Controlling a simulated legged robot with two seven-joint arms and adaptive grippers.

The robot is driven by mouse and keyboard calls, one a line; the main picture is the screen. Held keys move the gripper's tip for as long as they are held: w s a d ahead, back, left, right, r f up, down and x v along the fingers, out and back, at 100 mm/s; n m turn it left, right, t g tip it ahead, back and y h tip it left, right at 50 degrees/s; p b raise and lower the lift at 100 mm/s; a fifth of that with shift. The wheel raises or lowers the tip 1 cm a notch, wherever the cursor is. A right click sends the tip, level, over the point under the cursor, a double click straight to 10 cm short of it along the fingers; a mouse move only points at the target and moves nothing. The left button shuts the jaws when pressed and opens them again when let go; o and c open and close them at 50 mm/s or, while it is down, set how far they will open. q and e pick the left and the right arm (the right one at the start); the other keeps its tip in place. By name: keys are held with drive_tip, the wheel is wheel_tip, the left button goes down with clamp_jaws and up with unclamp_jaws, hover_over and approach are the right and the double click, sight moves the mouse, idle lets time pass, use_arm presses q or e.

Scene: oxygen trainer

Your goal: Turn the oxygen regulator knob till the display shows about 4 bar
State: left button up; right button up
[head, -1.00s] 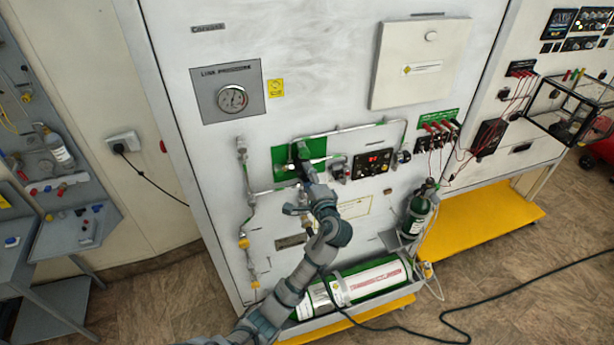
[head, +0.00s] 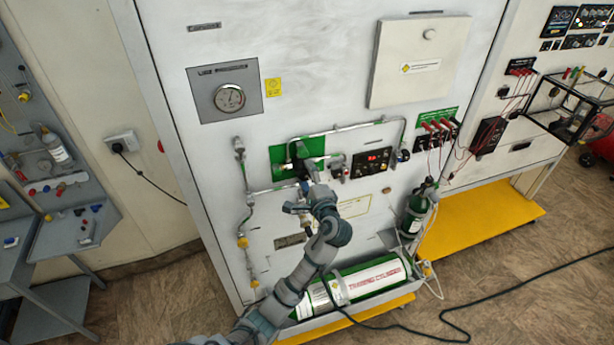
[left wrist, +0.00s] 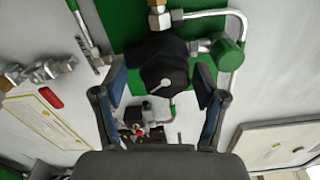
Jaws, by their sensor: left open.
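The black regulator knob (left wrist: 163,66) with a pale pointer mark sits on the green plate in the left wrist view. My left gripper (left wrist: 160,84) is open, with one finger on each side of the knob. I cannot tell whether either finger touches it. In the head view my left gripper (head: 304,178) is at the lower edge of the green plate (head: 283,155), and it partly hides the regulator. The display (head: 378,159) on the black box to the right shows small red digits, too small to read. My right gripper is not in view.
Metal pipes (head: 350,127) run around the green plate. A green knob (left wrist: 228,54) and brass fittings (left wrist: 159,18) are close to my fingers. The line pressure gauge (head: 229,97) is at upper left.

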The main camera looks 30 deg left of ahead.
use_arm(q)
drive_tip(key=shift+s+d+r, duration=0.1)
drive_tip(key=shift+s+d, duration=0.05)
drive_tip(key=v, duration=1.1)
drive_tip(key=shift+d, duration=0.35)
drive_tip(key=shift+a, duration=0.1)
